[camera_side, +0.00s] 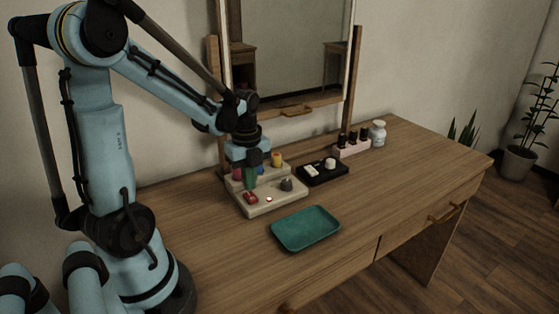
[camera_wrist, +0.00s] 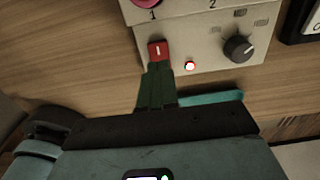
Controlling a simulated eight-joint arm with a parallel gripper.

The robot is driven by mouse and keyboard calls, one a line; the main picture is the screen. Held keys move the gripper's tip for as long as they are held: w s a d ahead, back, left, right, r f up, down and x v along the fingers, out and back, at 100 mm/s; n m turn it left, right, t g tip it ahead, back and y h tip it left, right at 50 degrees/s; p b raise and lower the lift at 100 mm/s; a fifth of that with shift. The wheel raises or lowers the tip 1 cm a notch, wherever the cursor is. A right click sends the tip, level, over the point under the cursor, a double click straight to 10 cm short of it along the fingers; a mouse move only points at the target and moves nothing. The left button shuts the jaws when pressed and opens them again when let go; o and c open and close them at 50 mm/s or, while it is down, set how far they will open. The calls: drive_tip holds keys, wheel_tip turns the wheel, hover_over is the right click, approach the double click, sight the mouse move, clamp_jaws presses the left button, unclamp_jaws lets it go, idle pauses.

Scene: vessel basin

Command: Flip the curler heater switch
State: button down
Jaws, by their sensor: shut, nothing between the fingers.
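The curler heater (camera_side: 268,206) is a beige box on the dressing table, with coloured rollers standing on its raised back part. Its red switch (camera_side: 250,197) is at the front left; it also shows in the wrist view (camera_wrist: 158,49) with a white mark. Right of it is a small red light (camera_wrist: 190,66) with a bright centre, which looks lit. A dark knob (camera_wrist: 239,48) is further right. My gripper (camera_side: 249,183) points down over the switch, its green fingers shut and empty. In the wrist view the fingertips (camera_wrist: 160,70) are at the switch's near edge; I cannot tell whether they touch.
A teal tray (camera_side: 305,242) lies in front of the heater. A black tray (camera_side: 336,176) with small white items stands to its right. Beyond are a pale rack of dark bottles (camera_side: 354,149) and a white jar (camera_side: 378,131). A mirror (camera_side: 290,50) rises behind. The table's right is clear.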

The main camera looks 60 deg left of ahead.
sight(253, 198)
wheel_tip(253, 198, up, 12)
idle(0.6)
drive_tip(key=shift+f, duration=0.1)
drive_tip(key=shift+w+d, duration=0.1)
drive_tip(key=shift+d, duration=0.4)
wheel_tip(253, 198, down, 14)
idle(0.7)
drive_tip(key=shift+f, duration=0.1)
